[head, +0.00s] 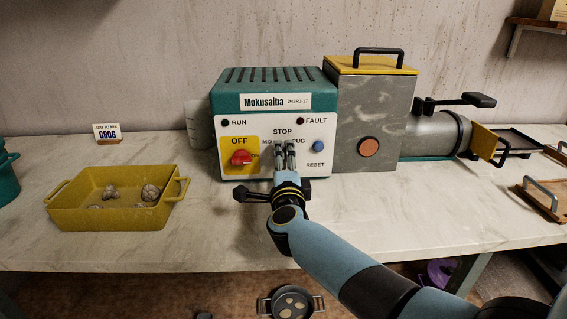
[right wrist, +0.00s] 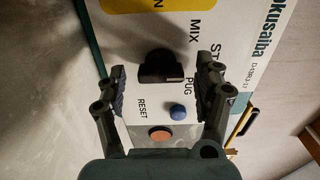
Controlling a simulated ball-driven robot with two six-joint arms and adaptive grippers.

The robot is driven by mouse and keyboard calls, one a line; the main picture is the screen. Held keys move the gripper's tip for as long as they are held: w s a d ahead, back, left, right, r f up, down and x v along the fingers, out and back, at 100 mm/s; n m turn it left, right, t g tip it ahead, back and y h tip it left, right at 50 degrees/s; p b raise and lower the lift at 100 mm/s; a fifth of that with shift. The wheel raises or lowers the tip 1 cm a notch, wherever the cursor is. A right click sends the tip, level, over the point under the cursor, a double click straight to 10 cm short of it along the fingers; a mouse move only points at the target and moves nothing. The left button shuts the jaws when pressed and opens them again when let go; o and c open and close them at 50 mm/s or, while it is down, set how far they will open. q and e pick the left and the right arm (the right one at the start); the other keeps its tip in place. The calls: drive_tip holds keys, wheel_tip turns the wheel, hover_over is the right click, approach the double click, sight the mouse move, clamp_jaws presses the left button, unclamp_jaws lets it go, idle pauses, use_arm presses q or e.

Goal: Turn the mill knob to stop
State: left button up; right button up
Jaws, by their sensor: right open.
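The mill's control box (head: 270,100) is teal with a white front marked MIX, STOP and PUG. In the right wrist view the black mill knob (right wrist: 160,66) sits on that panel, with a faint pale mark on its edge toward PUG. My right gripper (head: 285,148) is open in front of the panel and hides the knob in the head view. In the right wrist view its fingers (right wrist: 160,84) stand apart on either side of the knob; I cannot tell whether they touch it. My left gripper is not in view.
A red OFF switch (head: 241,157) on a yellow plate is left of the gripper. A blue RESET button (head: 318,146) is close on its right. A yellow tray (head: 100,217) with lumps stands left. The grey mill body (head: 365,110) stands right. The front counter is mostly clear.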

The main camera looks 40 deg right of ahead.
drive_tip(key=v, duration=1.1)
drive_tip(key=shift+s+a, duration=0.1)
drive_tip(key=shift+s, duration=0.2)
